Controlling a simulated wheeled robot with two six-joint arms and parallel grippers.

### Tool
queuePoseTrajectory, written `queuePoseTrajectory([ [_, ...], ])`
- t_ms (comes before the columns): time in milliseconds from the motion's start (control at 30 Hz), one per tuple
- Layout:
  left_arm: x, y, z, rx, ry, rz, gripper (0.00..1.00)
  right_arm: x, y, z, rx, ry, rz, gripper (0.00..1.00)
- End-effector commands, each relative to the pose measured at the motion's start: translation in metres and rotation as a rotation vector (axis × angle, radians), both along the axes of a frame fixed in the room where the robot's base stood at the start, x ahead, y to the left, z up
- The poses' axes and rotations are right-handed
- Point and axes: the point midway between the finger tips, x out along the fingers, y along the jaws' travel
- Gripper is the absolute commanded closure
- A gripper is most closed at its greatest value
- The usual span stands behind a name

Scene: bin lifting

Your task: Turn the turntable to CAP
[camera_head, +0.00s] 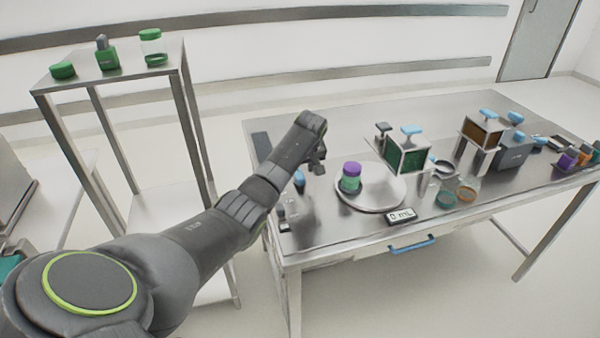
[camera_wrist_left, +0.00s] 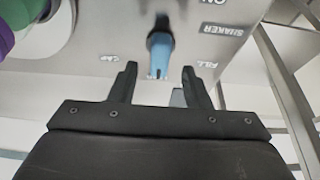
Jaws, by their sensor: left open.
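The round pale turntable (camera_head: 385,195) lies on the steel table and carries a jar (camera_head: 351,178) with a purple lid and green contents. A blue knob (camera_head: 299,178) is beside it to the left. In the left wrist view the blue knob (camera_wrist_left: 160,45) stands on a panel marked ON, SHAKER, FILL and CAP. I cannot tell which label it points to. My left gripper (camera_head: 318,160) is above the knob area. In the wrist view its open fingers (camera_wrist_left: 158,75) are either side of the knob's near end; contact is not clear. My right gripper is not in view.
A green-windowed dispenser (camera_head: 408,155) stands behind the turntable, and a brown-windowed one (camera_head: 482,132) is farther right. A small display (camera_head: 401,215) reads 0 mL at the front. A tall shelf (camera_head: 130,68) with green-lidded containers stands left of my arm.

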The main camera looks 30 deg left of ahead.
Motion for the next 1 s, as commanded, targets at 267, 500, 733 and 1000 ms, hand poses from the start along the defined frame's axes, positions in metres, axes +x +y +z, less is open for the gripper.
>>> queuePoseTrajectory([
  [267, 0.008, 0.009, -0.028, -0.001, 0.001, -0.001, 0.56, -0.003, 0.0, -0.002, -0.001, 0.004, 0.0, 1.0],
  [500, 0.009, 0.011, -0.036, 0.0, 0.0, -0.001, 0.56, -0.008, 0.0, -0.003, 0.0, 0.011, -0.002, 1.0],
  [733, 0.009, 0.011, -0.036, 0.0, 0.0, -0.001, 0.56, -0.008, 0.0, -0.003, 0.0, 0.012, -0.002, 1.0],
  [1000, 0.009, 0.011, -0.036, 0.0, 0.0, -0.001, 0.9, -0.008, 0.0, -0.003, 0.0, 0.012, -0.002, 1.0],
])
